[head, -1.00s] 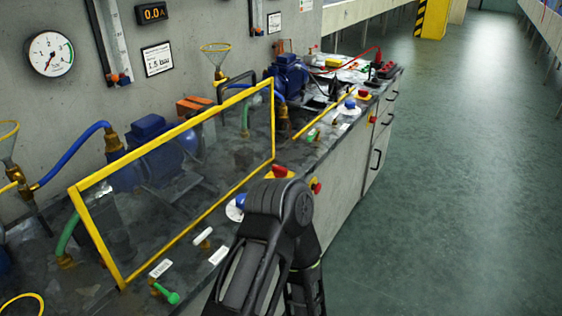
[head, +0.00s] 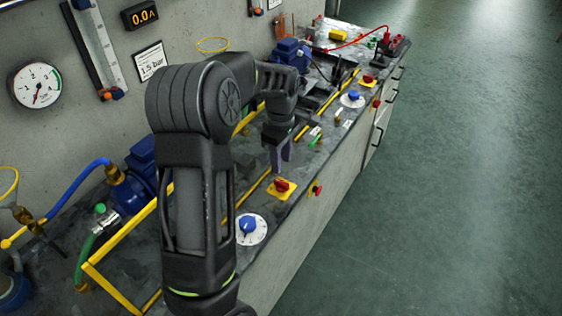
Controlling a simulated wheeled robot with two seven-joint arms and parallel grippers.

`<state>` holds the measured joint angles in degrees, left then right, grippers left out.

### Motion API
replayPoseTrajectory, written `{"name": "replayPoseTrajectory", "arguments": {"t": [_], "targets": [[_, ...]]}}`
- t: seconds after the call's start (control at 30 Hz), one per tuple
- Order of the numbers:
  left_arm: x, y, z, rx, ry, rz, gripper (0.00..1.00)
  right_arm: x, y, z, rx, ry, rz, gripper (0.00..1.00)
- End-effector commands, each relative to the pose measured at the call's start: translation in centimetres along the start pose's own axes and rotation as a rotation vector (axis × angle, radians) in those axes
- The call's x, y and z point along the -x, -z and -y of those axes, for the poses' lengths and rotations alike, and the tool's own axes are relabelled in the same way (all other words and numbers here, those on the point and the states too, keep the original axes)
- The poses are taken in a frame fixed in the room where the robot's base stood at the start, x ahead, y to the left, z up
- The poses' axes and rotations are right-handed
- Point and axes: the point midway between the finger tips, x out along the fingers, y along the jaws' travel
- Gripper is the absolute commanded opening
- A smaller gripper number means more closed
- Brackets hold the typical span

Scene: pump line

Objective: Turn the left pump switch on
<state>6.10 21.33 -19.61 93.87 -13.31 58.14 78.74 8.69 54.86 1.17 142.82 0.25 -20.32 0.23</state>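The left pump switch, a red knob (head: 282,184) on a yellow square plate (head: 271,194), sits near the front edge of the bench top. My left gripper (head: 279,163) points down over the bench, just behind and above the switch, and looks apart from it. Its finger gap is seen nearly edge-on, so its opening does not show. The left pump (head: 143,156), blue, stands behind my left arm, which hides most of it and much of its yellow-framed clear guard (head: 110,284). My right gripper is out of view.
A blue knob on a white dial (head: 249,226) is nearer me than the switch. A red button (head: 317,189) sits on the bench's front face. A second red switch (head: 369,79) and blue pump (head: 292,53) stand farther along. The green floor at right is clear.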

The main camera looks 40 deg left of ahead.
Motion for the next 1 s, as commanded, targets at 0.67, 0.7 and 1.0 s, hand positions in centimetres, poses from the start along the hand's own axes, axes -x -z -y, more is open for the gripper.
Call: {"name": "replayPoseTrajectory", "arguments": {"t": [0.67, 0.7, 1.0], "targets": [[-4.0, -0.1, 0.1, 0.0, 0.007, 0.001, 0.36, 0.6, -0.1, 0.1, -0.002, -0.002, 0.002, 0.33], [-4.6, -0.1, 0.1, 0.0, 0.007, 0.001, 0.36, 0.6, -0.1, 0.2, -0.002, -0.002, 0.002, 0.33], [-7.9, -0.1, 0.1, -0.001, 0.004, 0.001, 0.36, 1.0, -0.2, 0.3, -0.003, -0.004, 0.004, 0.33]]}}
